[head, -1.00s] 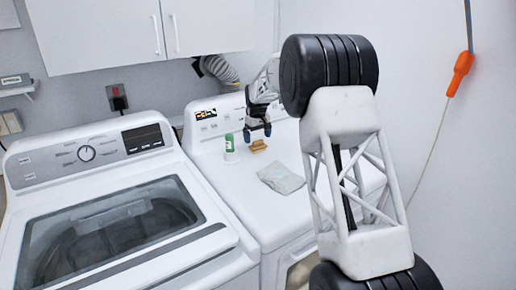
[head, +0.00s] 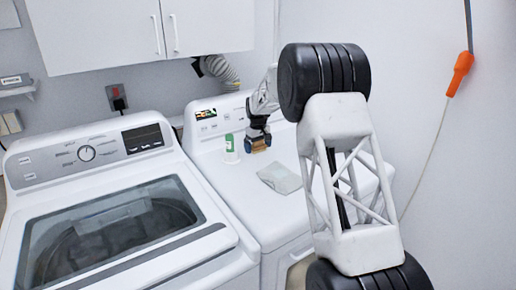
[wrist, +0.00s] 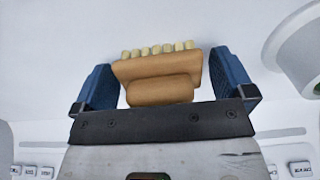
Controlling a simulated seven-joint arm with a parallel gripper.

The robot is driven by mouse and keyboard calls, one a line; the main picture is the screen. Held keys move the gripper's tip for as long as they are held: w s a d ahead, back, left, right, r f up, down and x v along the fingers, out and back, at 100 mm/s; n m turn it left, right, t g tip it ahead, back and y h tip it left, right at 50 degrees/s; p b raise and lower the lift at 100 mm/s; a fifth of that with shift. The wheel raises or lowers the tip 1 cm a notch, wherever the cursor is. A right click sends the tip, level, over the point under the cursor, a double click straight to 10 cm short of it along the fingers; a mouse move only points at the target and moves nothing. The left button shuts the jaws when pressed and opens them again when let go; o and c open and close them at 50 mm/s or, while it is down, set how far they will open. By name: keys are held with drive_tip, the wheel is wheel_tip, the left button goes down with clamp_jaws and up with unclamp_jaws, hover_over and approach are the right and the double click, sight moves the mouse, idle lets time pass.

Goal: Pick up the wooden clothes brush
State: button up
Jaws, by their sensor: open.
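The wooden clothes brush (wrist: 158,80) is tan with a row of pale bristle tufts along one edge. It lies on the white top of the right-hand machine (head: 233,181). In the wrist view it sits between the two blue fingers of my gripper (wrist: 170,84), with small gaps at the sides. My gripper is open around it. In the head view my gripper (head: 257,143) is down at the brush (head: 258,149), which is partly hidden by the fingers.
A green and white bottle (head: 230,148) stands just left of the brush. A grey folded cloth (head: 280,178) lies in front of it. The control panel (head: 212,117) rises behind. A washer (head: 100,155) with a glass lid stands to the left.

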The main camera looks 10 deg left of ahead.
drive_tip(key=shift+c, duration=0.2)
drive_tip(key=c, duration=0.9)
drive_tip(key=shift+o, duration=0.2)
drive_tip(key=shift+r, duration=0.2)
drive_tip(key=shift+r, duration=1.65)
drive_tip(key=shift+s+d+r, duration=0.2)
drive_tip(key=shift+s+d, duration=0.8)
drive_tip(key=shift+s, duration=1.5)
drive_tip(key=shift+s+d+r, duration=0.25)
drive_tip(key=shift+s+d, duration=0.7)
drive_tip(key=shift+s, duration=1.5)
drive_tip(key=shift+s+d+r, duration=0.2)
drive_tip(key=shift+s+d, duration=0.8)
drive_tip(key=shift+s, duration=1.5)
